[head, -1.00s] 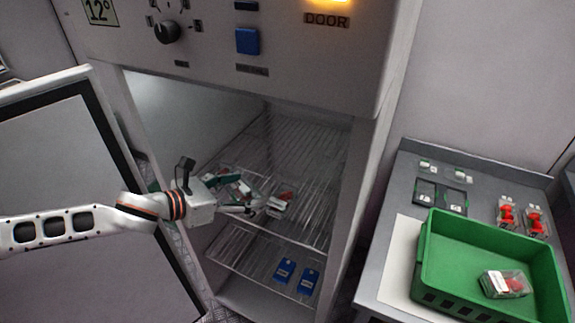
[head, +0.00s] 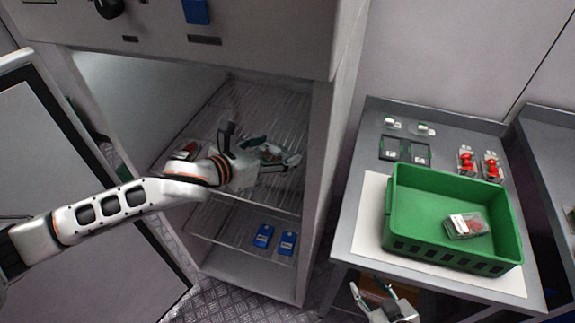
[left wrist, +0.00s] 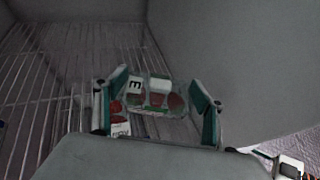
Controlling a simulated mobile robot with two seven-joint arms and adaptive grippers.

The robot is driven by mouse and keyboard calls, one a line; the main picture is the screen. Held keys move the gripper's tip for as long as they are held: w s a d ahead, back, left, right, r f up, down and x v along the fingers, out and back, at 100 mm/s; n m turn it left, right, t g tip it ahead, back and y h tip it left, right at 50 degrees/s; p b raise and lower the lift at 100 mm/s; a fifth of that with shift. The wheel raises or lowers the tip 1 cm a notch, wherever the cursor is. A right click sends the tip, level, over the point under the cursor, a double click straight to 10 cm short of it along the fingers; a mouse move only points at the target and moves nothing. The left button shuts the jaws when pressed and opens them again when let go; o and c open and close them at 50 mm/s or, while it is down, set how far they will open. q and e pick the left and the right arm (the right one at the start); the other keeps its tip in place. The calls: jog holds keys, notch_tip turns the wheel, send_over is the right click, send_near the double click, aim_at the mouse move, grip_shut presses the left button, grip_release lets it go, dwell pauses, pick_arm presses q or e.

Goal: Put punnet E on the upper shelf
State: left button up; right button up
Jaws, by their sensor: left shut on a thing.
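Punnet E (left wrist: 155,92), a clear punnet with red berries and a white label marked E, is between the fingers of my left gripper (left wrist: 160,108). In the head view my left gripper (head: 282,160) is inside the open cabinet, over the upper wire shelf (head: 265,105); the punnet is mostly hidden by it there. In the left wrist view part of another labelled berry punnet (left wrist: 118,122) shows below punnet E. My right gripper (head: 371,287) is open and empty, low in front of the table.
A berry punnet (head: 186,151) sits on the upper shelf's left side. Two blue boxes (head: 263,236) stand on the lower shelf. The cabinet door (head: 75,190) is open at left. A green crate (head: 455,250) holding one punnet (head: 466,226) stands on the table at right.

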aim_at(281, 159)
pick_arm(q)
jog(key=shift+d+r, duration=0.15)
jog(key=shift+d, duration=1.05)
jog(key=shift+w+d+f, duration=0.1)
jog(key=shift+d+f, duration=0.05)
jog(key=shift+f, duration=0.45)
jog(key=shift+d+f, duration=0.15)
jog(key=shift+f, duration=0.45)
jog(key=shift+a+f, duration=0.15)
jog(key=shift+f, duration=0.35)
notch_tip(281, 159, down, 3)
jog(key=shift+f, duration=0.2)
jog(key=shift+d+f, duration=0.2)
jog(key=shift+d, duration=0.05)
jog(key=o, duration=1)
jog(key=shift+f, duration=0.1)
